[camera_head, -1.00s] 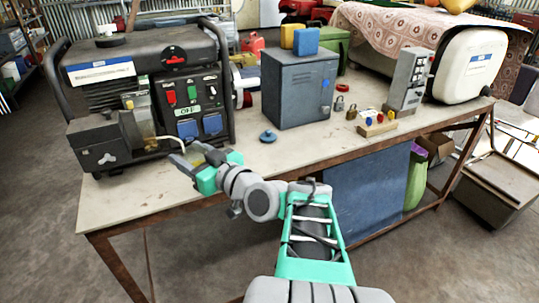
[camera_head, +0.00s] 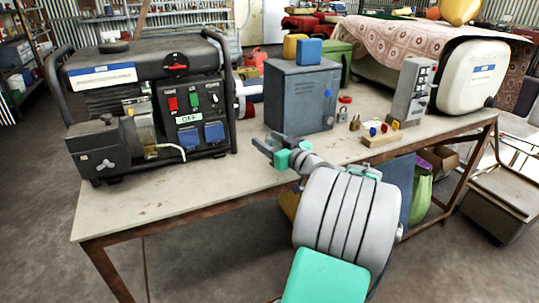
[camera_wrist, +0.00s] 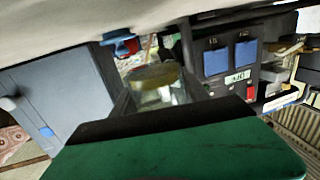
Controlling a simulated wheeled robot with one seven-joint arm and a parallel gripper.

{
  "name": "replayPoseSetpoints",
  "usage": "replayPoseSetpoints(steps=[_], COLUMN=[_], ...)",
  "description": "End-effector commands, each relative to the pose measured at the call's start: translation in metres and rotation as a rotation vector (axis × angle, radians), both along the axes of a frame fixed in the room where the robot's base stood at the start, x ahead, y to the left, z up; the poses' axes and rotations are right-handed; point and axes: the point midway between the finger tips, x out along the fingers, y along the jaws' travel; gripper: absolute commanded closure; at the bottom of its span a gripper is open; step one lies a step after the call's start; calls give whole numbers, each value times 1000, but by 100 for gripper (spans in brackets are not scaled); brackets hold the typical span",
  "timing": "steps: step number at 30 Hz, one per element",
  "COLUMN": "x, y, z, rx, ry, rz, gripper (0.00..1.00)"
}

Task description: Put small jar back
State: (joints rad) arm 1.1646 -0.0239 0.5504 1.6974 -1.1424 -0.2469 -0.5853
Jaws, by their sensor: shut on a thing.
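My gripper (camera_head: 268,147) is above the workbench, in front of the grey metal cabinet (camera_head: 300,98) and right of the generator. In the wrist view it is shut on a small glass jar (camera_wrist: 163,94) with a dull yellow top (camera_wrist: 155,76). The jar sits between the two fingers, and the dark gripper body hides its near end. In the head view I cannot make out the jar at the fingertips. A blue knob-like piece (camera_wrist: 125,46) shows beyond the jar in the wrist view.
The bench's front left is clear.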

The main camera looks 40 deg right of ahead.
Motion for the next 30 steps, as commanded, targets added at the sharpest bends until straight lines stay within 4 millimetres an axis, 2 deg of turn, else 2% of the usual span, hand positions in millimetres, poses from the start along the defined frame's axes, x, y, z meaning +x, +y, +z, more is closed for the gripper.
replayPoseSetpoints(steps=[5,10,22,23,30], x=[9,8,8,8,8], y=[-11,-11,-10,-10,-10], z=[-17,-45,-50,-49,-48], rx=[1,1,-2,-1,-1], ry=[-1,-1,-2,-1,-1], rz=[1,1,0,0,0], gripper=[98,98,98,45,25])
